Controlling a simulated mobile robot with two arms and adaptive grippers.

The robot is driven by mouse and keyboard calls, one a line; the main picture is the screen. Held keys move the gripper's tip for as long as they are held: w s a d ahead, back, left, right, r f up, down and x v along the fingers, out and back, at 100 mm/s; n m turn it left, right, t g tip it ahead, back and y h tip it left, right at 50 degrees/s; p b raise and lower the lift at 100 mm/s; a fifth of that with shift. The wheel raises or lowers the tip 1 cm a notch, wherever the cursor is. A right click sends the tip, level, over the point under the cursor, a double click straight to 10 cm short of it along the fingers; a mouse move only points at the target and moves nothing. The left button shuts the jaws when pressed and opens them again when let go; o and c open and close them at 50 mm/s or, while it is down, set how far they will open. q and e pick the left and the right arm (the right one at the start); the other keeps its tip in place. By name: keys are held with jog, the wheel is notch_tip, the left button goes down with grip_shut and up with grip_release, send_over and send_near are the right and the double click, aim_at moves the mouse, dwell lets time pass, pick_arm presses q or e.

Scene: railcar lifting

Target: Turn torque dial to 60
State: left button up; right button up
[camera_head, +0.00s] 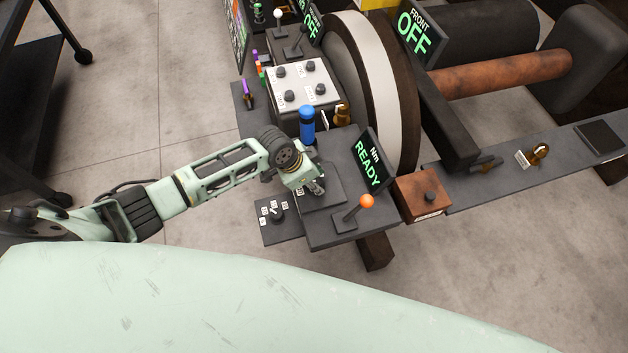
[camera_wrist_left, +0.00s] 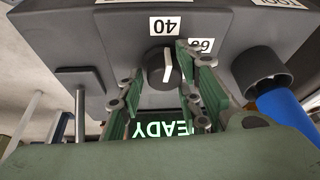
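The torque dial (camera_wrist_left: 158,68) is a black round knob with a white line, in the left wrist view. The line runs roughly up and down in that picture. A label 40 (camera_wrist_left: 165,25) is above the knob and a label 60 (camera_wrist_left: 202,46), partly covered by a finger, is up to its right. My left gripper (camera_wrist_left: 160,85) is open, with its green fingers on either side of the knob; I cannot tell if they touch it. In the head view my left gripper (camera_head: 316,188) is over the console and hides the dial. My right gripper is not in view.
A READY Nm display (camera_head: 369,163) and an orange-knobbed lever (camera_head: 366,202) stand right of my gripper. A blue handle (camera_head: 307,122) stands just behind it. A small selector knob (camera_head: 276,213) is on a lower plate to the left. A wheel (camera_head: 365,75) rises behind.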

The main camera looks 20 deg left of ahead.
pick_arm(q)
jog(key=shift+s+d, duration=0.1)
jog(key=c, duration=0.6)
jog(key=shift+c, duration=0.2)
